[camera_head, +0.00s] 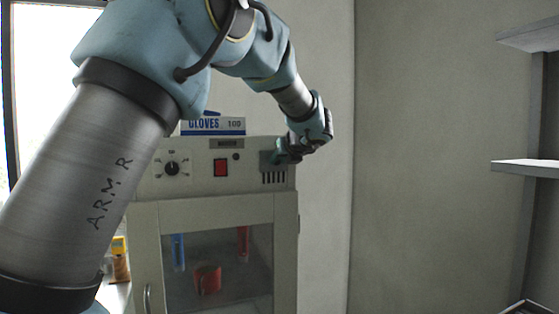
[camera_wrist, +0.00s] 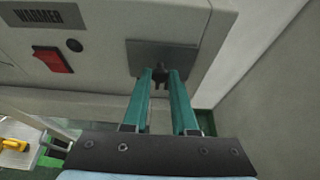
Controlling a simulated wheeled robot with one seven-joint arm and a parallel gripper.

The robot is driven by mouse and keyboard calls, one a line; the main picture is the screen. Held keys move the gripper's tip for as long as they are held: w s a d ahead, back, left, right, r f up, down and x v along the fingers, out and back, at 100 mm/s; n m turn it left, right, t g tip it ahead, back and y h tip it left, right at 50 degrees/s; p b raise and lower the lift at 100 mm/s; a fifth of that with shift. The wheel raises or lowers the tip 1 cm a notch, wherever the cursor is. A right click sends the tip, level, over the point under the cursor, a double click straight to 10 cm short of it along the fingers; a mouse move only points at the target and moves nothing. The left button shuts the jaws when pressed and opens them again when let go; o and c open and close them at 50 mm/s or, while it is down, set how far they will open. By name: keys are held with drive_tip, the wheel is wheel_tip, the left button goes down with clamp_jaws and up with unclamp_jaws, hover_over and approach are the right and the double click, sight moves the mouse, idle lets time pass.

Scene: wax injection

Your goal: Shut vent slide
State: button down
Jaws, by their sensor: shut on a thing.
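The vent slide is a grey plate (camera_wrist: 148,56) at the right end of the warmer's control panel. It also shows in the head view (camera_head: 265,160), with dark vent slots (camera_head: 273,179) visible just below it. My gripper (camera_head: 279,157) is at the plate from the right. In the wrist view my gripper (camera_wrist: 160,76) has its two green fingers on a small dark knob (camera_wrist: 160,84) on the plate. The gripper is shut on this knob, which is mostly hidden between the fingertips. In the wrist view I cannot see the slots.
The warmer cabinet (camera_head: 145,230) has a dial (camera_head: 171,168), a red switch (camera_head: 220,168) and a glass door with a red mug (camera_head: 207,279) inside. A gloves box (camera_head: 213,126) stands on top. Wall shelves (camera_head: 527,167) are at right; the space between is clear.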

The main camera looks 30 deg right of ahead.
wheel_tip(320, 180, down, 5)
drive_tip(key=b, duration=0.4)
drive_tip(key=shift+f, duration=0.1)
drive_tip(key=c, duration=0.7)
unclamp_jaws()
drive_tip(key=shift+s, duration=0.1)
drive_tip(key=b+v, duration=0.2)
drive_tip(key=v, duration=0.8)
drive_tip(key=shift+s+a+r, duration=0.1)
drive_tip(key=shift+s+r, duration=0.15)
drive_tip(key=shift+s, duration=0.05)
